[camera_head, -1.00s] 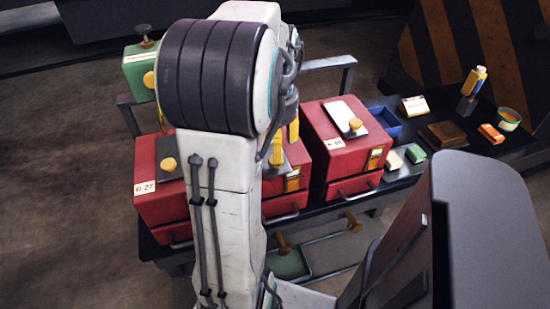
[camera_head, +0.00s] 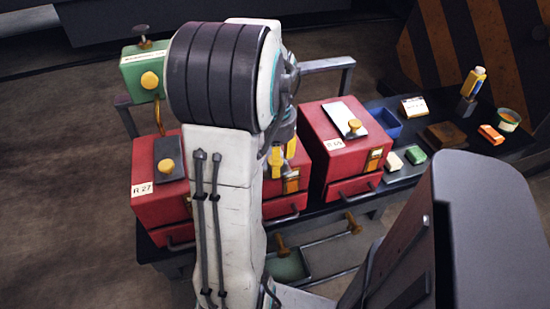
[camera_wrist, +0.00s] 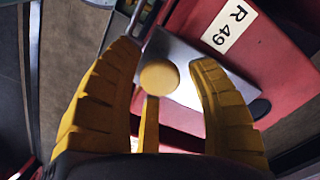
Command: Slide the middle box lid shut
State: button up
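The middle red box (camera_head: 290,205) stands between two other red boxes, mostly hidden by my arm in the head view. In the wrist view a red box (camera_wrist: 275,50) with a label reading R 49 lies under my gripper. Its grey metal lid (camera_wrist: 205,75) has a round yellow knob (camera_wrist: 159,77). A dark gap (camera_wrist: 260,108) shows by the lid's right corner. My gripper (camera_wrist: 165,75) is open, with yellow fingers on either side of the knob and visible space between. In the head view, my gripper's fingers (camera_head: 283,158) show beside my arm, over the middle box.
The left red box (camera_head: 160,205) has a dark lid and the right red box (camera_head: 345,155) a light lid, each with a yellow knob. A green box (camera_head: 142,75) stands behind at left. A blue tray (camera_head: 385,122) and small items lie on the bench to the right.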

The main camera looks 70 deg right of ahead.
grip_shut()
jog(key=w+d+p, duration=0.1)
jog(key=d, duration=0.1)
jog(key=w+d+p, duration=0.1)
jog(key=w+d, duration=0.1)
jog(key=shift+w+d+p, duration=0.3)
jog(key=shift+d+p, duration=0.05)
jog(key=shift+p, duration=0.05)
jog(key=shift+w+d, duration=0.2)
jog(key=shift+d, duration=0.15)
jog(key=shift+o, duration=1.3)
grip_release()
jog(key=shift+w+d, duration=0.1)
notch_tip(320, 180, up, 12)
